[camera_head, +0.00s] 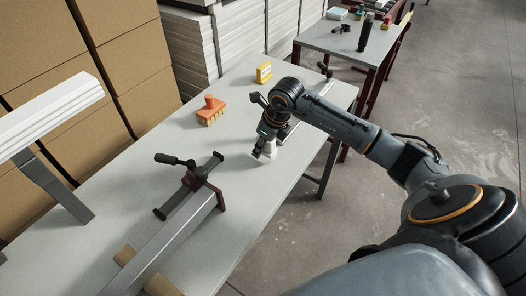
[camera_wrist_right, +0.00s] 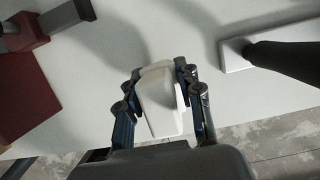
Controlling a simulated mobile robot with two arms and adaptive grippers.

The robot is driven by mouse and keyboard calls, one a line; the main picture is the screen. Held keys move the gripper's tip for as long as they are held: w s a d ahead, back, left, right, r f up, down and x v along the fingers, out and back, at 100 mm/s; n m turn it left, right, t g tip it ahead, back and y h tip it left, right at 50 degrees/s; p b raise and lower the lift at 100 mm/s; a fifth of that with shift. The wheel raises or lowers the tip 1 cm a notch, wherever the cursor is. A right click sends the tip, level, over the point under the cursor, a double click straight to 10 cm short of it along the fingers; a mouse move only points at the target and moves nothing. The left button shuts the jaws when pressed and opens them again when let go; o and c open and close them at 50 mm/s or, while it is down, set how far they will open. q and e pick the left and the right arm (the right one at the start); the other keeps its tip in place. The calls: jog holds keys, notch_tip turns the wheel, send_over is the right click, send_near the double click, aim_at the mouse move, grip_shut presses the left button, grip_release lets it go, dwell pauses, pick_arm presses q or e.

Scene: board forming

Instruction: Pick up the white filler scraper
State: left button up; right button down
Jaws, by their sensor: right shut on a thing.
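The white filler scraper (camera_wrist_right: 160,102) is between the fingers of my right gripper (camera_wrist_right: 160,95) in the right wrist view, with a finger against each side. In the head view the right gripper (camera_head: 262,148) is low over the grey table near its front edge, and a small part of the white scraper (camera_head: 270,150) shows beside the fingers. Whether the scraper touches the table I cannot tell. My left gripper is in neither view.
On the table (camera_head: 235,150) stand an orange brush (camera_head: 211,108), a yellow block-like item (camera_head: 264,72) and a long metal clamp device (camera_head: 180,215) at front left. A second table (camera_head: 345,42) with tools stands behind. Cardboard boxes (camera_head: 125,60) line the left.

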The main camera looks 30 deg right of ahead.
jog(key=s+a+r+b, duration=0.3)
jog(key=s+r+b, duration=0.1)
jog(key=s+r, duration=0.7)
jog(key=shift+s+a, duration=0.35)
jog(key=shift+s, duration=0.9)
